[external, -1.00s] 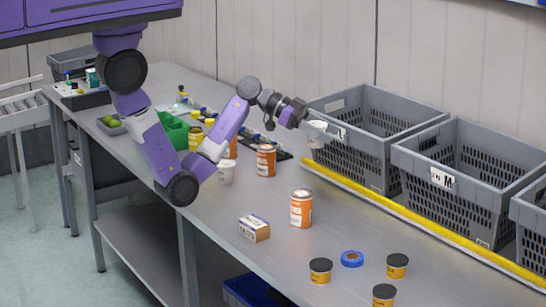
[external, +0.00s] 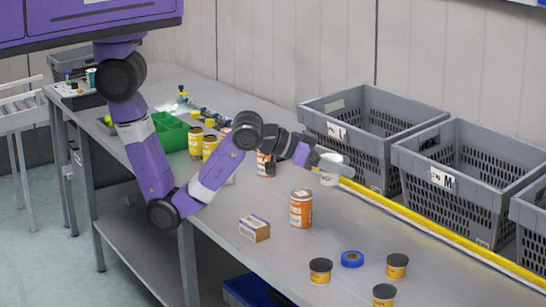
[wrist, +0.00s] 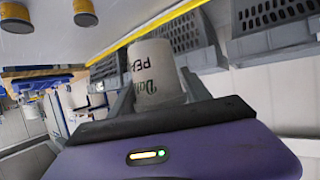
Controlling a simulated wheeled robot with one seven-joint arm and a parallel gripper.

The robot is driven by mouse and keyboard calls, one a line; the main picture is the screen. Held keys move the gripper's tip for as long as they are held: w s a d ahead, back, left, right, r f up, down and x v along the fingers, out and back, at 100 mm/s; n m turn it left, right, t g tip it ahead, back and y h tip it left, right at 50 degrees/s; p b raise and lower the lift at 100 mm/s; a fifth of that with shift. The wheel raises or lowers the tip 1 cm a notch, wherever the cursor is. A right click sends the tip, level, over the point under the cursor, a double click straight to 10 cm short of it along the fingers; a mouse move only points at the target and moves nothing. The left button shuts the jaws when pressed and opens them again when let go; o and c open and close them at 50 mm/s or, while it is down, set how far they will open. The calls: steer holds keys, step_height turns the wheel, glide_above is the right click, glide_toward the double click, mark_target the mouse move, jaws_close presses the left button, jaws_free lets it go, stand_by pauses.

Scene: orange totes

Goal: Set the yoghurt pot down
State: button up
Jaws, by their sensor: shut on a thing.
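The yoghurt pot (external: 331,164) is white and sits between the fingers of my gripper (external: 329,172), in front of the yellow strip. In the wrist view the pot (wrist: 155,72) shows dark lettering and is gripped from both sides by my gripper (wrist: 160,95). My gripper is shut on it. The pot is low, close to the table top (external: 300,260); I cannot tell whether its base touches.
Grey crates stand behind the yellow strip (external: 410,222), one marked L (external: 375,140) and one marked M (external: 480,190). An orange can (external: 301,210), a small box (external: 254,229), blue tape (external: 352,259) and several dark-lidded tubs (external: 320,270) stand nearer the front.

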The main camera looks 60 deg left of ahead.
steer(key=shift+w+a+r+n+t+y, duration=0.4)
steer(key=shift+w+a+r+n+y, duration=0.2)
steer(key=shift+a+n+y, duration=0.15)
steer(key=shift+a+f, duration=0.15)
steer(key=shift+f, duration=0.1)
steer(key=shift+y, duration=0.25)
step_height(320, 180, down, 20)
steer(key=shift+r+b, duration=0.25)
steer(key=shift+b, duration=0.15)
steer(key=shift+f, duration=0.2)
steer(key=o, duration=1.5)
